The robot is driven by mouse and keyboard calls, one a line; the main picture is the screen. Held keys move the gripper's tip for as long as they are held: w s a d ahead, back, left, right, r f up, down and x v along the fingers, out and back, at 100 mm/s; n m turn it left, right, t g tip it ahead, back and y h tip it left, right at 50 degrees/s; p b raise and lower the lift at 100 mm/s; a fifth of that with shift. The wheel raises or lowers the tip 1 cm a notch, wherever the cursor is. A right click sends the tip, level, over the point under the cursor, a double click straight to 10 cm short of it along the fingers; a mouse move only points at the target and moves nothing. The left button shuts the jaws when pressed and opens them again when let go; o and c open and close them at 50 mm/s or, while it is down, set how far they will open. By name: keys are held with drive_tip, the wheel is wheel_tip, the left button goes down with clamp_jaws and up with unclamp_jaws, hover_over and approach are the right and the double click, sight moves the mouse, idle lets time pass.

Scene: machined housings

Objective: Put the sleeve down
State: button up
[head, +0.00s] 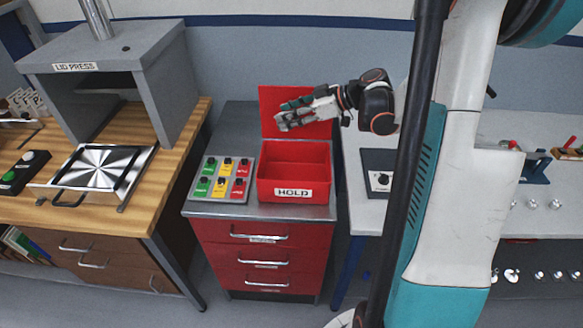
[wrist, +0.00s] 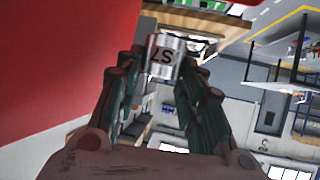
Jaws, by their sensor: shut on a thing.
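My gripper (head: 284,115) is above the red box labelled HOLD (head: 294,193), in front of its raised red lid (head: 270,98). In the wrist view my gripper (wrist: 163,62) is shut on a short silver sleeve (wrist: 162,58), one finger on each side. Dark marks on the sleeve look like "S7" upside down. The sleeve is held clear in the air. In the head view it is too small to make out between the fingers. The box is open at the top and its visible inside looks empty.
A panel of green, yellow and red tagged switches (head: 221,179) lies left of the box on the red cabinet's grey top (head: 230,211). A wooden bench with the lid press (head: 105,60) stands at left. A pale bench (head: 354,190) stands at right.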

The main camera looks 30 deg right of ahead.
wheel_tip(320, 180, down, 17)
drive_tip(key=b, duration=0.5)
drive_tip(key=shift+r, duration=0.15)
drive_tip(key=shift+r, duration=0.1)
drive_tip(key=shift+f+b, duration=0.35)
drive_tip(key=shift+f, duration=0.1)
drive_tip(key=shift+f, duration=0.2)
drive_tip(key=o, duration=1.3)
